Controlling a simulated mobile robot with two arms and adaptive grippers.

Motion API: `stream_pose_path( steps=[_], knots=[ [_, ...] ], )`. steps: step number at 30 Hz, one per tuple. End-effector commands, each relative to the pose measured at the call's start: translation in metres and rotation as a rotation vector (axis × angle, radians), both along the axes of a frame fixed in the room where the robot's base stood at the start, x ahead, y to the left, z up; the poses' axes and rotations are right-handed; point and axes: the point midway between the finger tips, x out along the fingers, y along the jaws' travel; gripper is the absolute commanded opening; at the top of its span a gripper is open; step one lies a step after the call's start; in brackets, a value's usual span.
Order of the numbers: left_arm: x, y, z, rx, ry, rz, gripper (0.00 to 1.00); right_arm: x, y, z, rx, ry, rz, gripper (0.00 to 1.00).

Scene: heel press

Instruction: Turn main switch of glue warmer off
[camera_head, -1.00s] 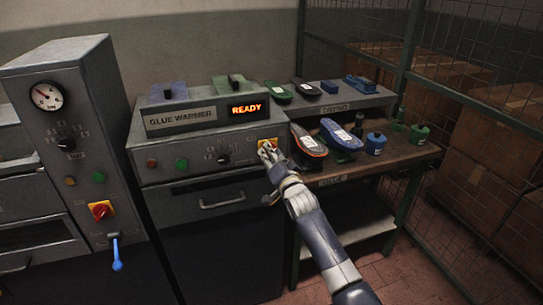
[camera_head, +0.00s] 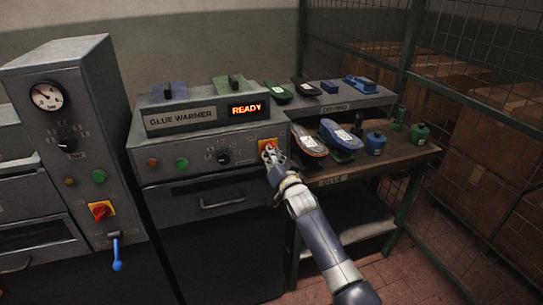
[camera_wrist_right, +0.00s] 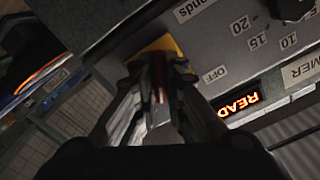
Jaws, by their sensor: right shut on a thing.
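The glue warmer (camera_head: 205,140) is a grey cabinet whose lit display (camera_head: 246,109) reads READY. Its main switch (camera_head: 268,143) is red on a yellow plate at the right end of the front panel. My right gripper (camera_head: 270,155) is at the switch, its fingers covering most of it. In the right wrist view the yellow plate (camera_wrist_right: 157,50) shows behind the fingers, and a thin red edge of the handle shows between them. The gripper (camera_wrist_right: 158,85) is shut on the switch handle. An OFF label (camera_wrist_right: 215,74) is beside the plate. My left gripper is out of view.
A grey press column (camera_head: 75,130) with a gauge, another red-yellow switch (camera_head: 101,211) and a blue lever (camera_head: 116,252) stands at left. A bench (camera_head: 400,158) with shoe parts and bottles is at right, before a wire mesh fence (camera_head: 470,80).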

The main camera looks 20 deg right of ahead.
Motion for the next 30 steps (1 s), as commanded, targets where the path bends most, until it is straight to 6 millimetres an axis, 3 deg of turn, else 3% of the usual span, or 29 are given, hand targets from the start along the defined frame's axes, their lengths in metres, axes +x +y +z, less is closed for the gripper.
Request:
stream_pose_path(
  steps=[30],
  knots=[
    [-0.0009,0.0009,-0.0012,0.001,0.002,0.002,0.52,0.0000,-0.0027,-0.0013,-0.962,-0.030,0.001,0.00]
  ],
)
